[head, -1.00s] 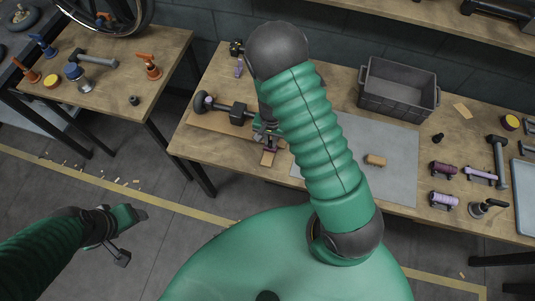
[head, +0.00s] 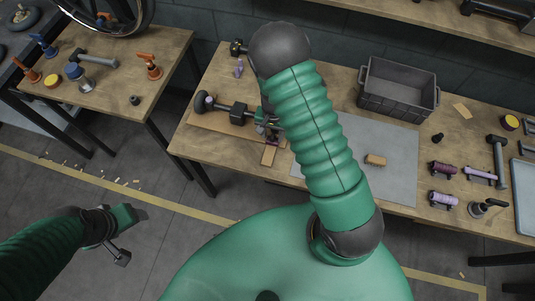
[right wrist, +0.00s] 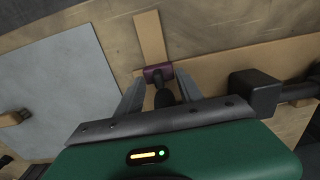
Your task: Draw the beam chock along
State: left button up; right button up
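A small purple block with a black knob, perhaps the beam chock (right wrist: 158,73), sits against a narrow light wooden strip in the right wrist view. My right gripper (right wrist: 160,80) reaches down over it. Its two grey fingers stand apart on either side of the black knob, with the purple block at their tips; firm contact does not show. In the head view the wooden strip (head: 269,155) sticks out past the board, and my right arm partly hides the right gripper (head: 267,130). My left gripper (head: 124,235) hangs over the floor at left, away from the bench, seemingly empty.
A black shaft with a block (head: 238,113) lies beside the right gripper on a wooden board (head: 208,122). A grey mat (head: 400,165) carries a small brush-like wooden piece (head: 375,159). A grey crate (head: 398,88) stands behind. Tools and purple parts lie at right.

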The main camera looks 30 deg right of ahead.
aim_at(272, 136)
jog(key=shift+r, duration=0.1)
notch_tip(272, 136, up, 7)
jog(key=p, duration=0.6)
jog(key=shift+s, duration=0.1)
jog(key=shift+a+r, duration=0.1)
jog(key=shift+r, duration=0.05)
jog(key=s+a+r+n+t, duration=0.1)
jog(key=s+a+r+n, duration=0.3)
jog(key=r, duration=0.4)
jog(key=s+a+r+n+t, duration=0.1)
jog(key=s+a+r+n, duration=0.3)
jog(key=r, duration=0.5)
jog(key=shift+s+a+n+t, duration=0.35)
jog(key=shift+a+n, duration=0.25)
jog(key=shift+n, duration=0.4)
